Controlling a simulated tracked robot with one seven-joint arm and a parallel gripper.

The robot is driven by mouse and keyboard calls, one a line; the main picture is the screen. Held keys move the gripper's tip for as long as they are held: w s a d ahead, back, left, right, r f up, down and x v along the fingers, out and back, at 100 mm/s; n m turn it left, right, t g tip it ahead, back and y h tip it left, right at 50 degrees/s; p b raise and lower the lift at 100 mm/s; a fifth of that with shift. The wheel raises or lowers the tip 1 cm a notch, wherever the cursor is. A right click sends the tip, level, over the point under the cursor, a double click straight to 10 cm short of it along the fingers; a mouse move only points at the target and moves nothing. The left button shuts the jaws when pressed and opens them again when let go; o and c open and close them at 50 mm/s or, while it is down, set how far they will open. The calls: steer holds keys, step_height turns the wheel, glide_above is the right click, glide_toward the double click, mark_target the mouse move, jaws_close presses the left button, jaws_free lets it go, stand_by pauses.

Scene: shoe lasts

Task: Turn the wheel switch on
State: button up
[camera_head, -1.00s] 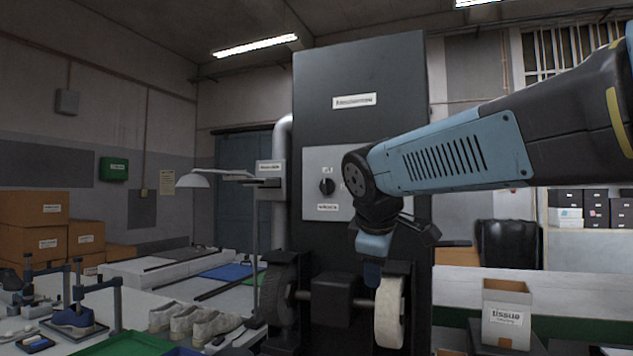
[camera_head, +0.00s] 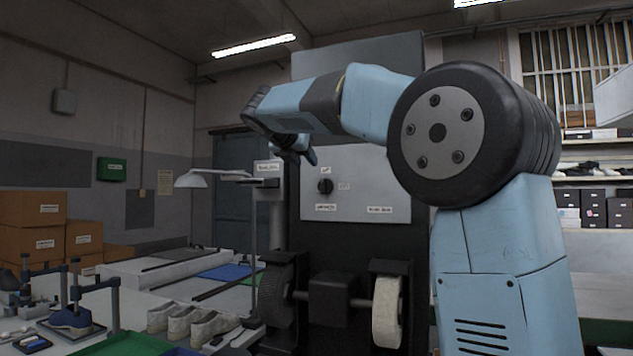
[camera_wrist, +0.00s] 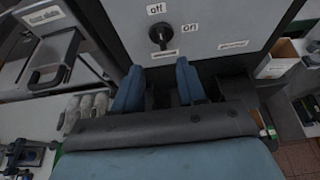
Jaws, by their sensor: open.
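The wheel switch, a black rotary knob (camera_head: 325,186), sits on the light grey panel (camera_head: 370,195) of a tall dark machine. The knob also shows in the wrist view (camera_wrist: 161,36), below an "off" label (camera_wrist: 157,8) and to the left of an "on" label (camera_wrist: 190,27). Its grip looks roughly upright, toward "off". My gripper (camera_wrist: 159,85) is open and empty. Its two blue fingers are apart, below the knob in the wrist view and not touching it. In the head view my gripper (camera_head: 308,155) is partly hidden by my wrist, above and left of the knob.
Below the panel, the machine carries a dark wheel (camera_head: 276,293) and a pale wheel (camera_head: 387,312) on a shaft. A lamp (camera_head: 197,180) stands to the left. A table (camera_head: 160,290) with shoes (camera_head: 190,320) and stands fills the lower left.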

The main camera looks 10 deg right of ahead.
mark_target(322, 181)
steer(key=x, duration=1.3)
steer(key=shift+f, duration=0.1)
